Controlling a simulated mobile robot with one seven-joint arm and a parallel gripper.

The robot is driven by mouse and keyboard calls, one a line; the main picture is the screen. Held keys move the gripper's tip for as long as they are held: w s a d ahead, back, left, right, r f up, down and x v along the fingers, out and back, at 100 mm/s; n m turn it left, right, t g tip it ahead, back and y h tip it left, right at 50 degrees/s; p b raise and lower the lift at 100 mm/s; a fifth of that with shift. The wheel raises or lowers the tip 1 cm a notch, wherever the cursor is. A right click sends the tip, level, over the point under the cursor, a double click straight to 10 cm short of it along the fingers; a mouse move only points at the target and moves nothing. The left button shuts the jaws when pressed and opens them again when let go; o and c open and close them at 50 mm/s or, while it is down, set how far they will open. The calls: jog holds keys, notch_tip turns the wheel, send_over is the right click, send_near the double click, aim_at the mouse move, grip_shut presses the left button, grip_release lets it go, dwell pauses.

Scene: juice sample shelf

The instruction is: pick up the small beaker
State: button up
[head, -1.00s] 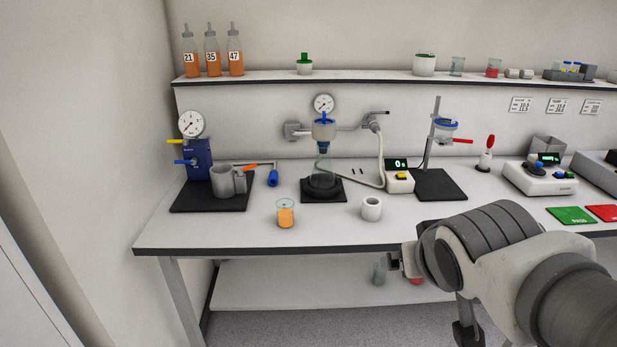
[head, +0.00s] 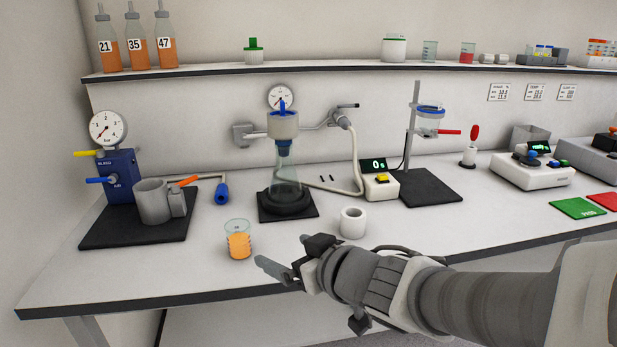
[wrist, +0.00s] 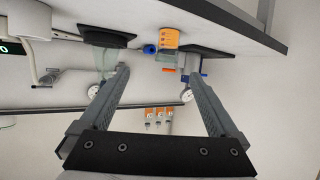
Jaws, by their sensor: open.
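The small beaker (head: 238,244), clear glass with orange liquid in it, stands upright near the front edge of the bench (head: 130,275), left of centre. My gripper (head: 264,265) is just to the right of it in the head view, fingers pointing left towards it, and apart from it. In the wrist view, which is upside down, my open gripper (wrist: 158,76) has nothing between its fingers. The beaker (wrist: 168,40) shows beyond the fingertips there, between their lines.
A white cup (head: 352,224) stands behind my gripper. Behind the beaker is a filter flask (head: 286,178) on a black base. A grey mug-shaped vessel (head: 152,202) is to the left. The bench right around the beaker is clear.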

aim_at(244, 242)
jog(key=x, duration=0.8)
jog(key=p+x, duration=0.1)
jog(key=x, duration=0.3)
jog(key=shift+s+a+f, duration=0.1)
jog(key=shift+a+f, duration=0.2)
jog(key=shift+a, duration=0.25)
jog(key=x, duration=0.1)
jog(key=b+x, duration=0.1)
jog(key=x, duration=0.2)
jog(key=shift+a+f+b, duration=0.2)
jog(key=shift+a+b, duration=0.2)
jog(key=shift+a, duration=0.15)
jog(key=shift+w+a, duration=0.2)
jog(key=shift+w, duration=0.05)
jog(key=shift+y, duration=0.3)
jog(key=c, duration=1.5)
